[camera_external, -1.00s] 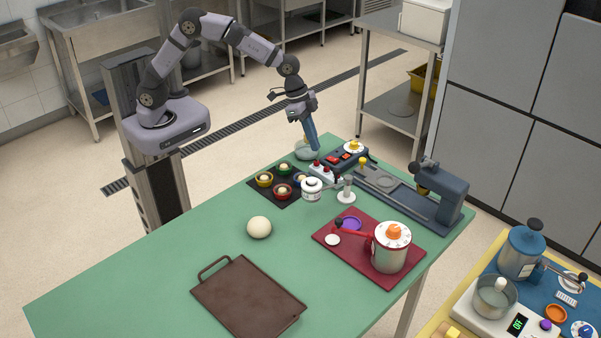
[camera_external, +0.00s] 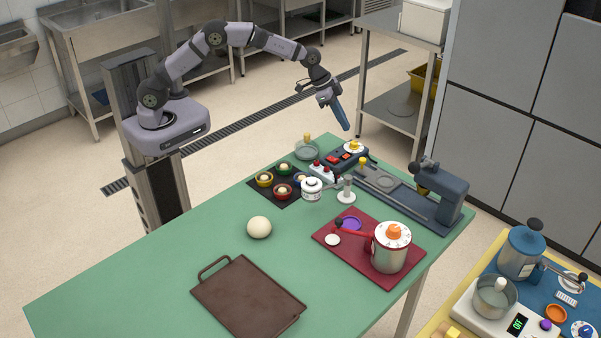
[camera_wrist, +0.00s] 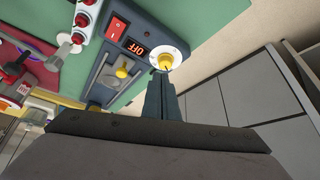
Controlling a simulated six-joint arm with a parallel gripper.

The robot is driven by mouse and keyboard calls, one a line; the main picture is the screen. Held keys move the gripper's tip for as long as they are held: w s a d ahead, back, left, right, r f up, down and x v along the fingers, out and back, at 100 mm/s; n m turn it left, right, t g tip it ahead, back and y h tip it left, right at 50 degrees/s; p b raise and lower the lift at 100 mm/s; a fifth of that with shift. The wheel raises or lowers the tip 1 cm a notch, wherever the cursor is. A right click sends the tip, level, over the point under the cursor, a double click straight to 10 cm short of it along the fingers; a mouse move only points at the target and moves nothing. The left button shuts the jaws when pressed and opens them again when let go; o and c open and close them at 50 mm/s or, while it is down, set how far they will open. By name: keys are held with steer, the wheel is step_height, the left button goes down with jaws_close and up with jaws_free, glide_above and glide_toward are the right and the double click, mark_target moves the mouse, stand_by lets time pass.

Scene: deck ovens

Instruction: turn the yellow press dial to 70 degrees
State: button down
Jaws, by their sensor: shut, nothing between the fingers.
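The yellow press dial (camera_external: 353,146) has a white scale ring and sits at the far end of a dark control box (camera_external: 341,158) on the green table. In the wrist view the dial (camera_wrist: 166,61) is just beyond my fingertips, its ring partly overlapped by them. My gripper (camera_external: 346,127) is shut and empty, pointing down above the dial and, in the external view, apart from it. In the wrist view my gripper (camera_wrist: 161,76) shows its blue fingers together. The scale marks are too small to read. The box's red display (camera_wrist: 136,50) appears to read OFF.
A red switch (camera_wrist: 116,28) is on the same box. The dark press (camera_external: 440,190) stands to the right, with a small yellow knob (camera_external: 363,162) on its base. A glass bowl (camera_external: 307,151) is left of the box. A white shaker (camera_external: 312,189) stands nearer. Space above the table is free.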

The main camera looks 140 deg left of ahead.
mark_target(347, 145)
steer(key=shift+f+b, duration=2.2)
steer(key=shift+f, duration=1.05)
steer(key=shift+w+a+r, duration=0.1)
steer(key=shift+a, duration=0.05)
steer(key=shift+s+a, duration=0.4)
steer(key=shift+a, duration=0.15)
steer(key=shift+s+d, duration=0.1)
steer(key=shift+s, duration=0.1)
steer(key=shift+s, duration=0.1)
step_height(347, 145, up, 6)
steer(key=p, duration=0.4)
steer(key=shift+d, duration=0.1)
